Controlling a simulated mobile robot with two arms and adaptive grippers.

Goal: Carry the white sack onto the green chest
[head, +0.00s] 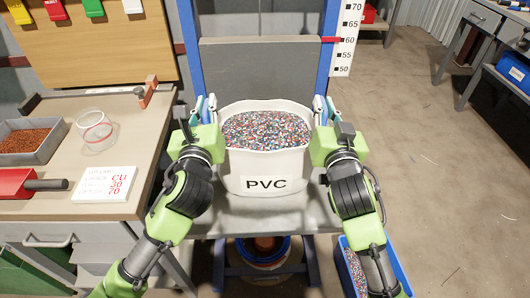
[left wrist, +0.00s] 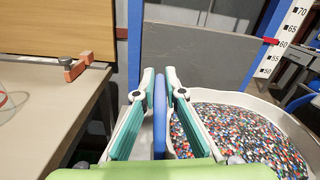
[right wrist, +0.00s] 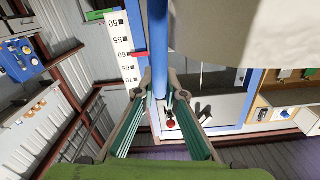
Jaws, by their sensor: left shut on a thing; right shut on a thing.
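A white tub (head: 262,165) marked PVC, full of mixed coloured granules, is in the middle of the head view, upright, over a grey platform (head: 215,215). I cannot tell whether it touches the platform. I see no white sack. My left gripper (head: 206,106) is shut on the tub's left blue handle (left wrist: 160,115). My right gripper (head: 325,107) is shut on its right blue handle (right wrist: 158,45). The tub wall also shows in the right wrist view (right wrist: 210,30). Green panels (head: 22,275) show under the bench at lower left; I cannot tell whether they are a chest.
The bench (head: 60,205) at left carries a grey tray (head: 45,150), a red scoop (head: 15,184), a clear jar and a sign. Blue posts (head: 192,50) and a height scale (head: 345,40) stand behind the tub. A blue bin (head: 395,255) is at lower right.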

